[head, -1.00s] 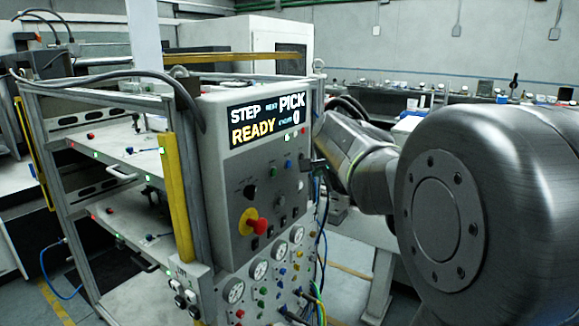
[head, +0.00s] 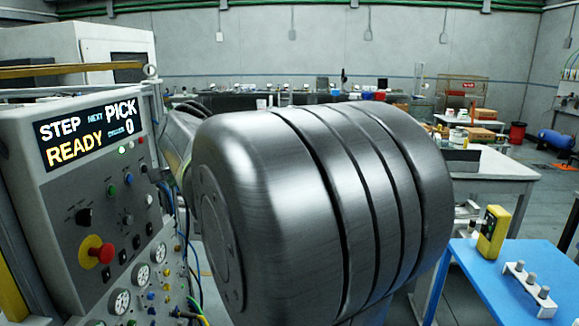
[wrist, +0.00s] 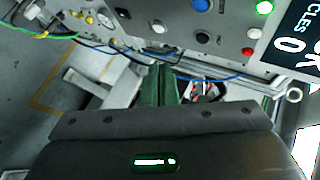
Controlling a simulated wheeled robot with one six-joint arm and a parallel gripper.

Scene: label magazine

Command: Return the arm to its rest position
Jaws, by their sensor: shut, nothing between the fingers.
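My arm shows in the head view as a large brushed-metal joint (head: 340,190) in the middle, with a thinner link running back behind the control panel's right edge. My gripper (wrist: 160,72) shows in the wrist view as a dark body at the bottom with green fingers pointing away from it. The fingers are together and hold nothing. They point toward the cables below the panel, apparently with a gap, though the exact distance is unclear. In the head view my gripper is hidden.
The control panel (head: 60,190), with a red knob (head: 106,253) and a lit READY display (head: 88,135), stands close at left. Blue and green cables hang by it. At right, a blue table (head: 480,280) holds a yellow device (head: 493,232) and a white rack (head: 529,291).

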